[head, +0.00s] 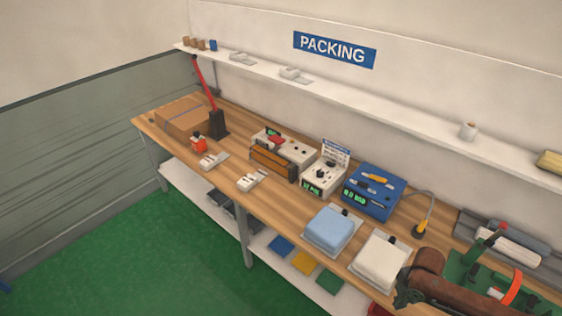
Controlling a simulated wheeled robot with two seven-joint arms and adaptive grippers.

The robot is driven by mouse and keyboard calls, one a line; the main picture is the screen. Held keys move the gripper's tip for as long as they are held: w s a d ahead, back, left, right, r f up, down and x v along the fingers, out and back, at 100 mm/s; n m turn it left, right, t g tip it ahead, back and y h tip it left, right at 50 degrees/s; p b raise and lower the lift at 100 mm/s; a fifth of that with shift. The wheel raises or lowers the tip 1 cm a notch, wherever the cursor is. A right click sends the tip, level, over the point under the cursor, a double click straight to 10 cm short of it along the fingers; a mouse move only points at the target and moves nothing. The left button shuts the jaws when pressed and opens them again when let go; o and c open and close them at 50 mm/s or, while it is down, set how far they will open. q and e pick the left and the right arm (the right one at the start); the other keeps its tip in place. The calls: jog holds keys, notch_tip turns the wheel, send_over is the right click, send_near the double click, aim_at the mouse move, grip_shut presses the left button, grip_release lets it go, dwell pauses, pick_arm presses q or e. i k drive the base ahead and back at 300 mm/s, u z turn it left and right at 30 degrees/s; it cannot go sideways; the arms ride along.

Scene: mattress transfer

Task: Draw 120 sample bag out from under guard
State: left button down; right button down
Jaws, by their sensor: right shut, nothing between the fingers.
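A pale blue bag-like pad (332,228) and a white one (380,259) lie side by side on clear flat sheets on the wooden bench. No 120 label can be read on either. A green machine (490,262) with a red-tipped lever and an orange curved part (513,288) stands at the right, partly hidden by my arm. I cannot tell whether the orange part is the guard. My right gripper (407,296) is shut and empty at the bench's front edge, just right of and below the white pad. My left gripper is out of view.
A wall shelf (400,105) runs above. The green floor in front is clear.

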aim_at(248, 181)
jog(key=z, duration=0.05)
jog(key=i, duration=1.1)
jog(key=u, duration=0.9)
jog(key=i, duration=1.1)
jog(key=u, duration=0.7)
